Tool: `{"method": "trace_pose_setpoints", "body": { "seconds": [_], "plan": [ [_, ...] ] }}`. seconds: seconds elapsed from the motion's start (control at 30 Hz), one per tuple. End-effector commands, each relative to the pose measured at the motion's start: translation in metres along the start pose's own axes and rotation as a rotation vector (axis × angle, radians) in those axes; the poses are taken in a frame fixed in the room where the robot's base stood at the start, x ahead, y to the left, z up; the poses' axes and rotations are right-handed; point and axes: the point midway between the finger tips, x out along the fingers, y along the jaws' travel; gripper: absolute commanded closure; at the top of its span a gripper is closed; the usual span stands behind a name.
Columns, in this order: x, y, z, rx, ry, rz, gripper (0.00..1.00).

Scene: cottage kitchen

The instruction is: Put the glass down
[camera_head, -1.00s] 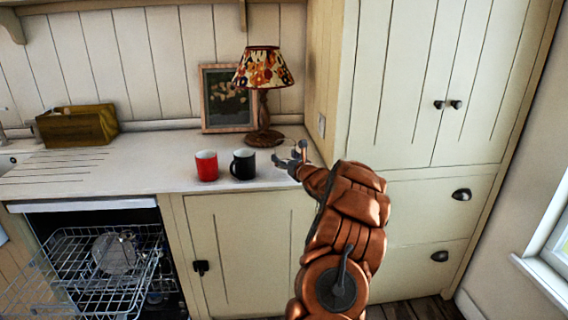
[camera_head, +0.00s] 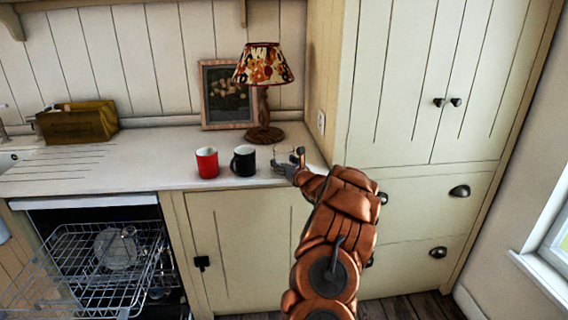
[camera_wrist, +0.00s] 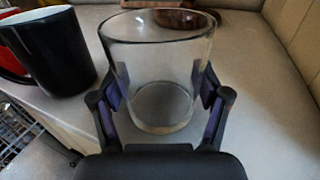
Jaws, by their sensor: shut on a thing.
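A clear, empty glass (camera_wrist: 158,75) stands upright between the two fingers of my gripper (camera_wrist: 160,100) in the wrist view. The finger pads press on both sides of it. Its base appears at or very near the pale countertop (camera_wrist: 265,125); I cannot tell for certain whether it touches. In the head view my gripper (camera_head: 288,166) is over the right end of the counter, just right of the black mug, and the glass is too faint there to make out clearly.
A black mug (camera_head: 244,161) and a red mug (camera_head: 207,162) stand left of my gripper. A lamp (camera_head: 264,92) and a framed picture (camera_head: 228,97) are behind. A tall cupboard (camera_head: 420,90) bounds the right. An open dishwasher rack (camera_head: 105,262) is below left.

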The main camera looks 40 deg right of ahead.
Motion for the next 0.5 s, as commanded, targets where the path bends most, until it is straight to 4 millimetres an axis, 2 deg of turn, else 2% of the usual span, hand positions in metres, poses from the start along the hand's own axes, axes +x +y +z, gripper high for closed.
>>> {"method": "trace_pose_setpoints", "body": {
  "seconds": [0.07,0.1,0.3,0.5],
  "plan": [
    [0.0000,-0.0001,-0.0015,0.000,-0.002,0.000,0.78],
    [0.0000,-0.0001,-0.0007,0.000,-0.001,0.000,0.22],
    [0.0000,-0.0001,-0.0004,0.000,-0.001,0.000,0.01],
    [0.0000,-0.0001,-0.0006,0.000,0.000,0.000,0.00]
  ]
}}
